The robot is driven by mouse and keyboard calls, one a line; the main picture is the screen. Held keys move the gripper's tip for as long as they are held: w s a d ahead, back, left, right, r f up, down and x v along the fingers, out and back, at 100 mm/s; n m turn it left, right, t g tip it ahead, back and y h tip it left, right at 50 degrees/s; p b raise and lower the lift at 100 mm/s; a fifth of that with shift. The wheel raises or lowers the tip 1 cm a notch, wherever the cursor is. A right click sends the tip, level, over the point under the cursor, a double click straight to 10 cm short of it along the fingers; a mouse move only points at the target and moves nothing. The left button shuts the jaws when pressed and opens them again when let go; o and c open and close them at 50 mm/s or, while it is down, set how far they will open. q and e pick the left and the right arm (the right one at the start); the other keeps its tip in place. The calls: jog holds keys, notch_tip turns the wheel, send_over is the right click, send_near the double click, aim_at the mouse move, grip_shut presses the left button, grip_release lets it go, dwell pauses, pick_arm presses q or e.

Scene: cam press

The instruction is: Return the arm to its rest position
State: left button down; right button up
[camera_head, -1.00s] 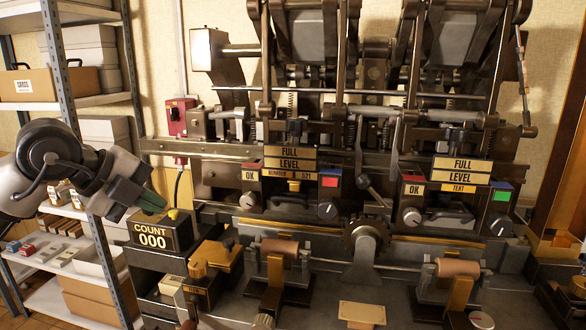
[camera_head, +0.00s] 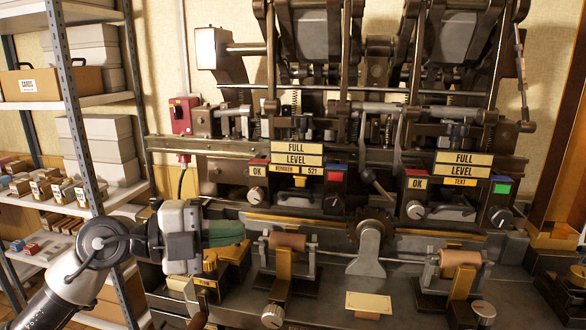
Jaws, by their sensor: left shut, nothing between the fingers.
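My left arm comes in from the lower left. Its left gripper (camera_head: 236,232) has green fingers that point right and are shut with nothing between them. The gripper is in front of the left part of the press (camera_head: 345,235), near the yellow block (camera_head: 234,268) and left of the copper-coloured left roller (camera_head: 287,242). The gripper and wrist hide the COUNT display. I cannot tell whether the fingers touch anything. My right gripper is not in view.
A shelf rack (camera_head: 80,98) with boxes stands on the left, close to my arm. A red switch box (camera_head: 182,116) is on the wall. FULL LEVEL signs (camera_head: 298,154), knobs and a lever (camera_head: 376,186) line the press. A second roller (camera_head: 460,259) sits at right.

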pick_arm(q)
jog(key=s+a+f+n+t+y, duration=0.3)
jog(key=a+f+n+t+y, duration=0.25)
jog(key=f+n+y, duration=0.6)
jog(key=s+a+f+n+t+y, duration=0.2)
jog(key=a+f+n+t+y, duration=0.35)
jog(key=f+n, duration=1)
jog(key=s+f+n+g, duration=0.1)
jog(key=s+f+g, duration=0.5)
jog(key=s, duration=0.4)
jog(key=s+f+n+g, duration=0.1)
jog(key=s+f+g, duration=0.45)
jog(key=s, duration=0.45)
notch_tip(320, 180, down, 25)
jog(key=g, duration=0.2)
jog(key=s+a+f+g, duration=0.1)
jog(key=s+a+f, duration=0.2)
jog(key=s+f, duration=1.3)
jog(key=shift+s+f+m, duration=0.35)
jog(key=shift+s+m, duration=0.05)
jog(key=shift+s, duration=0.05)
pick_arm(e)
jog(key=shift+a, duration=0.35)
